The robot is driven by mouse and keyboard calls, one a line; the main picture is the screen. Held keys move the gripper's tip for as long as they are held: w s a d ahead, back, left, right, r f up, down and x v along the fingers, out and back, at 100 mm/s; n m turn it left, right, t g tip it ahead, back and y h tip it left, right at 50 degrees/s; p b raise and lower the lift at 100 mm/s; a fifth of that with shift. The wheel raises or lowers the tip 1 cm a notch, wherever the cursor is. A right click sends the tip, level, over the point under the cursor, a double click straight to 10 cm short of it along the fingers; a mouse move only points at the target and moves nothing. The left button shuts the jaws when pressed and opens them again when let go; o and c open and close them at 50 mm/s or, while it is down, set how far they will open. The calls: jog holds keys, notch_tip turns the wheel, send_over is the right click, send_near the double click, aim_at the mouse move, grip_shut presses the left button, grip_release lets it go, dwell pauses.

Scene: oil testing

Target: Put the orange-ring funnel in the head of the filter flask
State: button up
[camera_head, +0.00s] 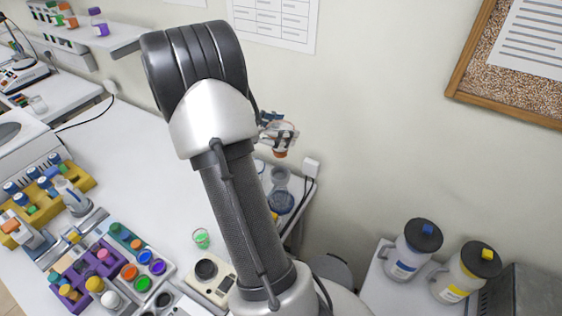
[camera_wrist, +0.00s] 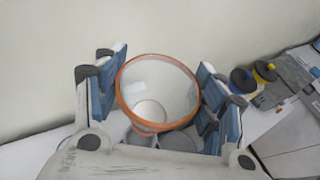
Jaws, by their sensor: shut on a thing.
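The orange-ring funnel (camera_wrist: 160,92) sits between the fingers of my gripper (camera_wrist: 157,85) in the wrist view, with its wide mouth and orange rim facing the camera. My gripper is shut on it. In the head view my gripper (camera_head: 279,131) shows past my arm, with an orange part of the funnel (camera_head: 281,153) below it. The filter flask (camera_head: 281,199) stands on the bench near its right end, a little below the funnel in the picture. The funnel appears held above it and apart from it. Grey round shapes show behind the funnel in the wrist view, too hidden to name.
My arm covers the middle of the bench (camera_head: 135,175) in the head view. A small green-content beaker (camera_head: 201,238) and a purple rack (camera_head: 90,268) of coloured caps stand left. The wall is close behind. Blue-capped (camera_head: 411,250) and yellow-capped (camera_head: 465,272) jugs stand right.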

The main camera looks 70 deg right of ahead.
notch_tip(320, 180, down, 11)
jog(key=shift+r+b, duration=0.2)
jog(key=shift+b, duration=0.75)
jog(key=shift+f, duration=0.2)
jog(key=o, duration=1.1)
jog(key=shift+c, duration=0.2)
